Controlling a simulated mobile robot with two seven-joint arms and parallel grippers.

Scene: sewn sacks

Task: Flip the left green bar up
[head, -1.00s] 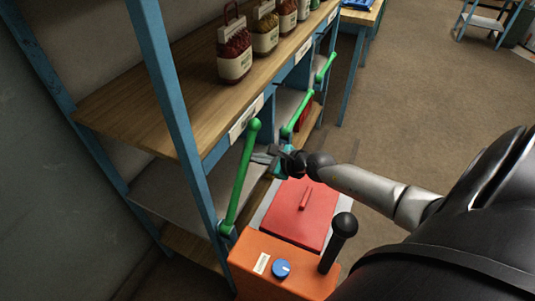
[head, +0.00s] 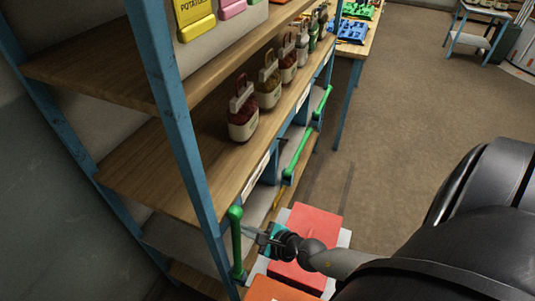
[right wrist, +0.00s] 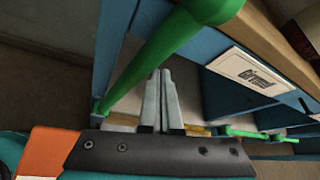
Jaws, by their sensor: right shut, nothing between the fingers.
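The left green bar (head: 237,245) stands roughly upright at the front of the blue-posted shelf, with a rounded knob on top. In the right wrist view the green bar (right wrist: 160,55) slants from lower left to upper right, close beyond the fingers. My left gripper is not in view.
Two more green bars (head: 300,158) (head: 321,104) sit farther along the shelf. Small labelled sacks (head: 242,115) stand on the wooden board (head: 150,160). A red-topped box (head: 306,236) and an orange part (head: 275,290) lie below my arm. Open floor (head: 420,90) is at right.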

